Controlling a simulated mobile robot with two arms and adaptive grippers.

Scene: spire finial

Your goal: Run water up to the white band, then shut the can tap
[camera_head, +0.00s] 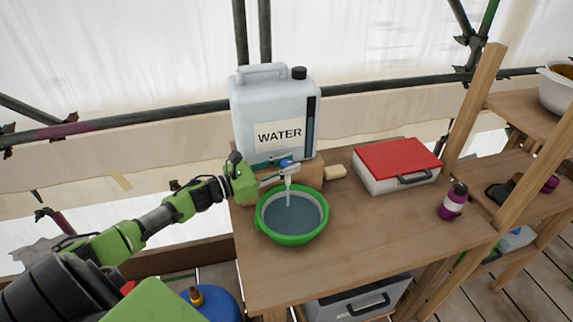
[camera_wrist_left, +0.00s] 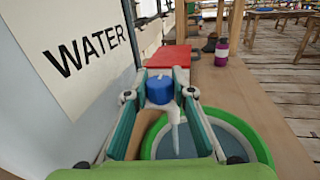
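The white water can (camera_head: 275,112) stands on a wooden block at the back of the bench, with a label reading WATER. Its tap has a blue top (camera_head: 286,163), which also shows in the left wrist view (camera_wrist_left: 159,88). A thin stream runs from the spout into the green bowl (camera_head: 267,225). Grey-blue water (camera_head: 292,216) covers the bowl's floor. My right gripper is out of view.
A white case with a red lid (camera_head: 398,160) and a purple bottle (camera_head: 454,201) stand to the right on the bench (camera_head: 375,235). A wooden shelf (camera_head: 535,112) rises at the far right. The bench front, right of the bowl, is clear.

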